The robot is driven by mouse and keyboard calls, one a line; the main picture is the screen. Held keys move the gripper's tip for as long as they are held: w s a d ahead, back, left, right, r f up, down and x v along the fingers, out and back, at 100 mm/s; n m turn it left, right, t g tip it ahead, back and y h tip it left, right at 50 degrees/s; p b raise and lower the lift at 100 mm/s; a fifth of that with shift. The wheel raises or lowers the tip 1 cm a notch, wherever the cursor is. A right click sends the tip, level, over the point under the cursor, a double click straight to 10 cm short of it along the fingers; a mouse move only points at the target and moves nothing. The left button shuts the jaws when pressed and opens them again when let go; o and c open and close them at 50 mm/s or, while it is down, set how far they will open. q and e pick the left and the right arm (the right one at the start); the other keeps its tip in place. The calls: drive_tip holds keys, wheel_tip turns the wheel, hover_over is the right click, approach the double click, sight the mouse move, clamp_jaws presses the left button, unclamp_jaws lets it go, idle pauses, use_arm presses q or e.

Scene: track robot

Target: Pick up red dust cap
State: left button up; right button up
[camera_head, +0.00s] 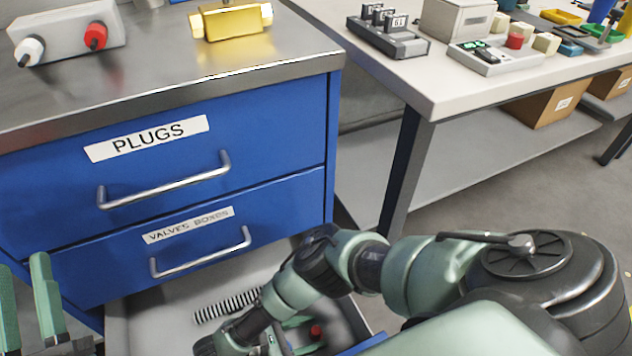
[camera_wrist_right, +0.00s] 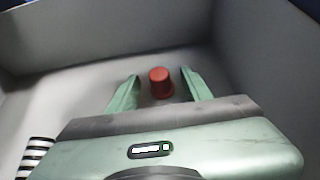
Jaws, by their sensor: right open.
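The red dust cap (camera_wrist_right: 160,84) stands on the grey floor of an open drawer in the right wrist view. It also shows small in the head view (camera_head: 316,331), partly covered by my right arm. My right gripper (camera_wrist_right: 160,75) is open, with one green finger on each side of the cap. A gap shows between the cap and each finger, so it is not gripped. In the head view my right gripper (camera_head: 301,336) reaches down into the drawer. My left gripper (camera_head: 27,292) is at the lower left edge, fingers apart and empty.
The open drawer (camera_head: 150,322) has walls around the right gripper. A black-and-white striped part (camera_head: 227,305) lies in it. Above are shut blue drawers with a PLUGS label (camera_head: 147,138) and a VALVES BOXES label (camera_head: 188,225). A white table (camera_head: 440,88) stands at the right.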

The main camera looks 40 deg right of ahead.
drive_tip(key=shift+d, duration=0.1)
clamp_jaws()
idle(0.5)
